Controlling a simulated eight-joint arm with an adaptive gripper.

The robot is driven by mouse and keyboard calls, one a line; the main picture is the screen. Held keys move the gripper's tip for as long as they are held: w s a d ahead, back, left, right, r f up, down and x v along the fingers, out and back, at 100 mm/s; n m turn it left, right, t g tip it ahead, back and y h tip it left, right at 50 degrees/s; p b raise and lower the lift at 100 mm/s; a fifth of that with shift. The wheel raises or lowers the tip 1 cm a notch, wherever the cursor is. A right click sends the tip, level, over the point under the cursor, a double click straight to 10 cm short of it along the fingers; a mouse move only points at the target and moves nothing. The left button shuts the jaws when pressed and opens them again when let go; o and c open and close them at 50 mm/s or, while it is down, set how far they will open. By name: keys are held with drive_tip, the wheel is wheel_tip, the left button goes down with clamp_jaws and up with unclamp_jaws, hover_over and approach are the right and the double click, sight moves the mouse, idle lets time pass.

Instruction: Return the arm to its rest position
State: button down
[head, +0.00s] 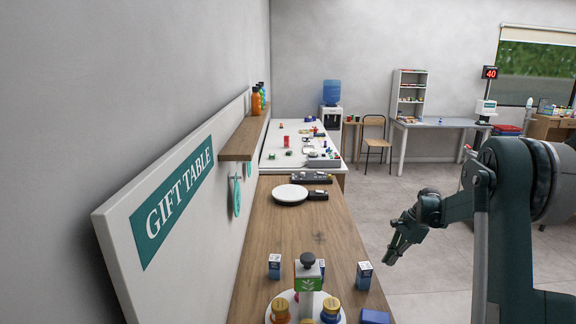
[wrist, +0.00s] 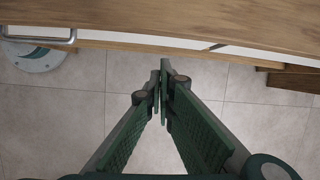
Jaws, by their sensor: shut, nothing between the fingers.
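My gripper (head: 392,258) is at the end of my dark green arm, in the head view, to the right of the wooden counter (head: 345,240) and over the floor. It points down and to the left. In the wrist view my gripper (wrist: 161,80) has its two green fingers together at the tips, with nothing between them. The counter's wooden edge (wrist: 180,22) runs across the top of that view.
A gift table sign (head: 178,200) stands at left. Tiled floor (head: 420,285) is free beside the counter.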

drive_tip(key=s+a+r+n+t+h, duration=0.1)
drive_tip(key=s+a+r+n, duration=0.3)
drive_tip(key=s+a+r, duration=0.5)
drive_tip(key=s+a+r+n+t+h, duration=0.2)
drive_tip(key=s+a+r+n, duration=0.25)
drive_tip(key=s+r, duration=0.8)
drive_tip(key=s+a+f+n+t, duration=0.1)
drive_tip(key=s+a+n+t, duration=0.1)
drive_tip(key=s, duration=1.1)
drive_tip(key=s+a+f+n+t+h, duration=0.1)
drive_tip(key=s+a+n, duration=0.4)
drive_tip(key=s, duration=0.9)
drive_tip(key=shift+s+n+t, duration=0.25)
drive_tip(key=shift+n+t, duration=0.15)
drive_tip(key=shift+n, duration=0.35)
